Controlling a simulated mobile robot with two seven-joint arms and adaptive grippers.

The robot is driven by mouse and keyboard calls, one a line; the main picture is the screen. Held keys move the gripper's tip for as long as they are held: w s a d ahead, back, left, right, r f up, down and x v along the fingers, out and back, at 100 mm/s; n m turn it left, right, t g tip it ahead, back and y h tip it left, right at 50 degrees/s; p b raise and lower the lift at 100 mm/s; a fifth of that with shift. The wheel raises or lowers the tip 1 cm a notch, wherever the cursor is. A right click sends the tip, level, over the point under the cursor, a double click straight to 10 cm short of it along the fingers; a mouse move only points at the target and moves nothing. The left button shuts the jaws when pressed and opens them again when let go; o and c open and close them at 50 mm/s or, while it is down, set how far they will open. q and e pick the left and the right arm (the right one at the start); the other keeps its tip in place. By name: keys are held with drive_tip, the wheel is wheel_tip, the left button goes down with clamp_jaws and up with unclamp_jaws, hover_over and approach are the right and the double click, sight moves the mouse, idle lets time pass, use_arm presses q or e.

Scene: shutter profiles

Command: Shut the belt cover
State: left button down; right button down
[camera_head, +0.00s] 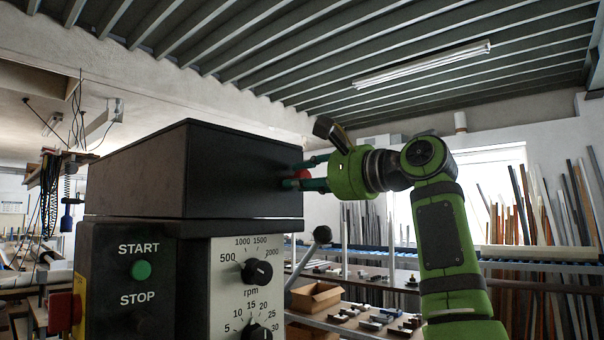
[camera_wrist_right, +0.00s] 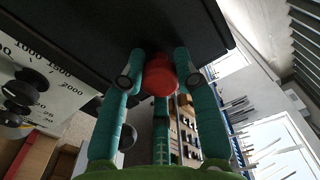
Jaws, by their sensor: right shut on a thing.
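The belt cover (camera_head: 235,170) is a dark box-shaped lid on top of the drilling machine's head (camera_head: 150,270). It looks level, and its lower edge runs along the top of the head with no clear gap from this side. A red knob (camera_head: 302,174) sticks out of its right side. My right gripper (camera_head: 300,175) reaches it from the right, its teal fingers around the knob. In the right wrist view the fingers are shut on the red knob (camera_wrist_right: 160,76), against the dark cover (camera_wrist_right: 130,25). My left gripper is out of view.
The front panel has a green START button (camera_head: 141,270) and rpm dials (camera_head: 257,272). A lever with a round ball (camera_head: 322,234) stands right of the head, below my gripper. Behind are a bench with a cardboard box (camera_head: 315,297) and racks of upright profiles (camera_head: 540,215).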

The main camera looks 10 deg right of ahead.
drive_tip(key=shift+a+f, duration=0.1)
drive_tip(key=shift+f, duration=0.05)
drive_tip(key=c, duration=0.9)
unclamp_jaws()
drive_tip(key=shift+w+a, duration=0.1)
drive_tip(key=v, duration=1.2)
